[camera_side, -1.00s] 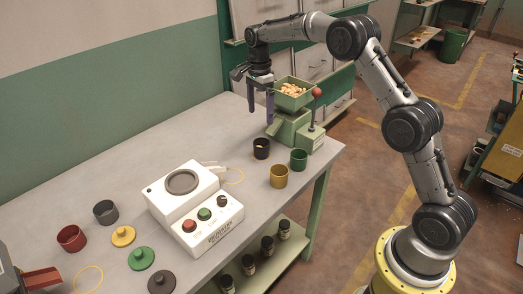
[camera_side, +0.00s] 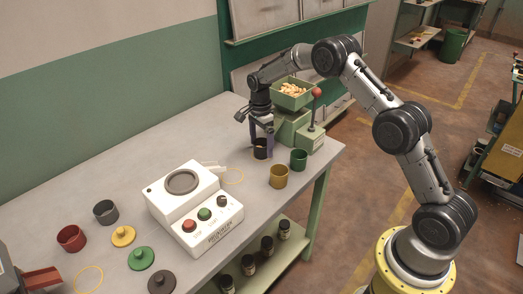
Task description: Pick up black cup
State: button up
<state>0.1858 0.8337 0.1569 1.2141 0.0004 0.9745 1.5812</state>
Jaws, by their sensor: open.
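The black cup (camera_side: 260,151) stands upright on the table in front of the green hopper. My gripper (camera_side: 261,147) points down at it, with its purple-grey fingers open, one on each side of the cup as seen from here. I cannot tell whether the fingers touch the cup. The upper part of the cup is partly hidden by the fingers.
The hopper with nuts (camera_side: 292,96) and its red-knobbed lever (camera_side: 316,94) stand close behind to the right. A white button device (camera_side: 193,206) stands front left.

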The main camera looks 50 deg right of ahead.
jog(key=shift+f, duration=0.45)
jog(key=c, duration=1.4)
grip_shut()
jog(key=shift+r, duration=0.15)
